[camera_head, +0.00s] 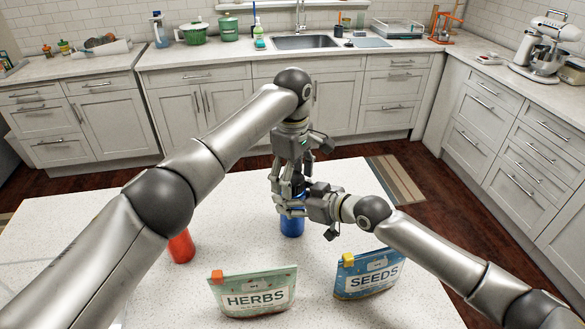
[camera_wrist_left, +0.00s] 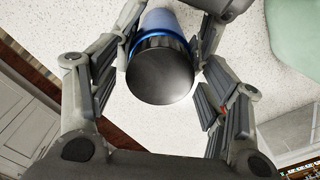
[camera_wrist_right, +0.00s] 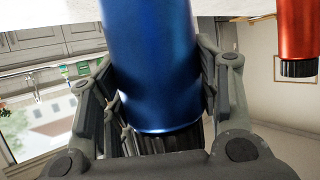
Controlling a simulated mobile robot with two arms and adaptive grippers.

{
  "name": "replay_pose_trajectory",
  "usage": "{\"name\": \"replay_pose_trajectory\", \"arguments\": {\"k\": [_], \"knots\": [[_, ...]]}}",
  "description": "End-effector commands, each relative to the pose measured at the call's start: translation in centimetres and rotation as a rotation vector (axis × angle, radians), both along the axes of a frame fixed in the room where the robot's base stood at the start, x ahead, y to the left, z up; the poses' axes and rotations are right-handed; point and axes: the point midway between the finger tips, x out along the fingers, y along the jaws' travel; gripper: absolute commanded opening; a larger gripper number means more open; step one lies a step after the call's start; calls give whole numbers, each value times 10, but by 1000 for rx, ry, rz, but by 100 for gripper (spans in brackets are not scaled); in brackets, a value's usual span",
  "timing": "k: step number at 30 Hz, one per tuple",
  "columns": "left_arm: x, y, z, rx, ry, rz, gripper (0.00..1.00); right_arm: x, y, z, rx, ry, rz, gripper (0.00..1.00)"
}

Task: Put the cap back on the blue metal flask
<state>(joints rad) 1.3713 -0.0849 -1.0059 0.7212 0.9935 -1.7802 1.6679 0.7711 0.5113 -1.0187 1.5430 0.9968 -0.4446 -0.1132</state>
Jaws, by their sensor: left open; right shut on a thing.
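The blue metal flask (camera_head: 292,226) stands upright on the white table. My right gripper (camera_head: 290,204) is shut on its body from the side; the right wrist view also shows the flask (camera_wrist_right: 155,60) between the fingers. The black cap (camera_wrist_left: 162,74) sits at the top end of the flask in the left wrist view, with no gap visible. Its dark ribbed side (camera_wrist_right: 172,141) shows partly in the right wrist view. My left gripper (camera_head: 290,180) points down from above, open, its fingers on both sides of the cap. Fingers hide most of the cap in the head view.
A red flask (camera_head: 181,247) stands on the table to the left, partly behind my left arm. A HERBS pouch (camera_head: 253,293) and a SEEDS pouch (camera_head: 368,275) stand at the front. The table right of the flask is partly crossed by my right arm.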

Motion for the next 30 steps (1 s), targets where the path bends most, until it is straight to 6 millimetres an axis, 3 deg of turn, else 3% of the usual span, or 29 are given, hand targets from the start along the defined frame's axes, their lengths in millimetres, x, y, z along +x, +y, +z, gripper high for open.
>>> {"name": "replay_pose_trajectory", "arguments": {"k": [7,18,19,21,24,30], "knots": [[0,0,-1,1,-1,0,71,0,0,1,1,-1,0,0],[0,0,0,1,-1,0,24,0,0,1,1,-1,0,0],[0,0,0,1,-1,0,54,0,0,1,1,-1,0,0],[0,0,0,1,-1,0,63,0,0,0,1,-1,0,0],[0,0,0,1,-1,0,73,0,0,0,1,-1,0,0],[0,0,0,1,-1,0,73,0,0,0,1,-1,0,0]]}}
